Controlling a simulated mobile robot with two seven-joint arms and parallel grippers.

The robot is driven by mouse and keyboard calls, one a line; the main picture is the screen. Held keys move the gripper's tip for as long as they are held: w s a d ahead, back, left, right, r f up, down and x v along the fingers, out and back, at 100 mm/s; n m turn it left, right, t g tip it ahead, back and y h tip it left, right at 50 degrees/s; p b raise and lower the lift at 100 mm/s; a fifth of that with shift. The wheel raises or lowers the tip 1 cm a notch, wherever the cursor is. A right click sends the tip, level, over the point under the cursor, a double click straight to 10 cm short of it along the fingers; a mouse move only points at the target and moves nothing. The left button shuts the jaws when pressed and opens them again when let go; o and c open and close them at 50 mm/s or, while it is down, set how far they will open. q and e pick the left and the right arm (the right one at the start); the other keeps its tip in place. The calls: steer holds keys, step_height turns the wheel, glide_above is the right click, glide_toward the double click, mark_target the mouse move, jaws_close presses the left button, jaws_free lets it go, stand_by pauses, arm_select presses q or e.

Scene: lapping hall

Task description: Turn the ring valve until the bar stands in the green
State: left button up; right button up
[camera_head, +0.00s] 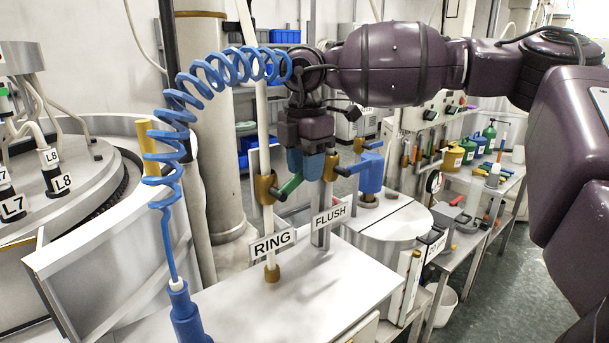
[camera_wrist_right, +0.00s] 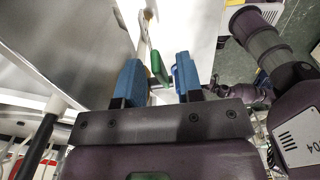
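In the right wrist view, the green lever (camera_wrist_right: 158,67) shows between the spread fingers (camera_wrist_right: 158,62), with visible gaps on both sides. Whether it lies below the fingertips I cannot tell. My left gripper is not in view.
The flush valve's blue lever (camera_head: 352,168) is close to the right of my gripper, above the FLUSH sign (camera_head: 331,215). A coiled blue hose (camera_head: 172,135) hangs at left. The white bench top (camera_head: 300,290) below is mostly clear. A tool bench (camera_head: 480,190) stands at right.

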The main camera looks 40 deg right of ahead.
steer(key=shift+f, duration=1.2)
jaws_close()
